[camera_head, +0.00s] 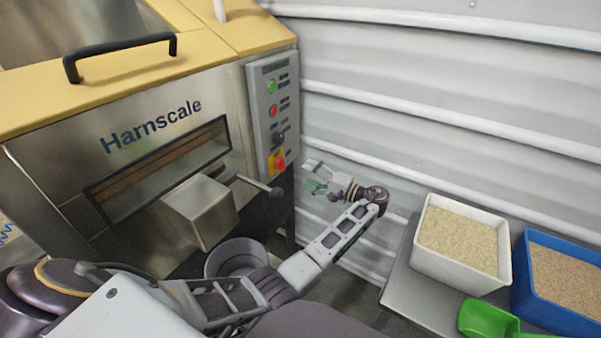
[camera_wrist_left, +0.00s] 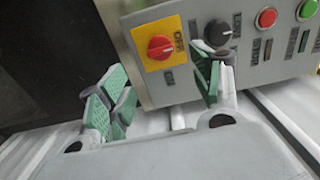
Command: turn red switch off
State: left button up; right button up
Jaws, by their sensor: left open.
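The red switch (camera_head: 278,163) is a rotary knob on a yellow plate at the bottom of the grey control panel (camera_head: 262,120). In the left wrist view the red switch (camera_wrist_left: 160,47) shows closely, with an OFF marking to its right; its ridge looks roughly level across the picture. My left gripper (camera_head: 316,182) is to the right of and a little below the switch in the head view. Its green-padded fingers (camera_wrist_left: 160,90) are open and empty, spread to either side below the switch, apparently not touching it. My right gripper is in neither view.
Above the switch are a black knob (camera_head: 278,138), a red button (camera_head: 273,111) and a green button (camera_head: 271,86). A lever with a black ball (camera_head: 277,192) sticks out below. A white bin (camera_head: 430,262), blue bin (camera_head: 530,300) and green scoop (camera_head: 485,319) stand right.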

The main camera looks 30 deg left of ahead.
pick_arm(q)
jog(key=shift+s+d, duration=0.1)
jog(key=shift+d, duration=0.75)
notch_tip(320, 180, up, 10)
jog(key=p, duration=1)
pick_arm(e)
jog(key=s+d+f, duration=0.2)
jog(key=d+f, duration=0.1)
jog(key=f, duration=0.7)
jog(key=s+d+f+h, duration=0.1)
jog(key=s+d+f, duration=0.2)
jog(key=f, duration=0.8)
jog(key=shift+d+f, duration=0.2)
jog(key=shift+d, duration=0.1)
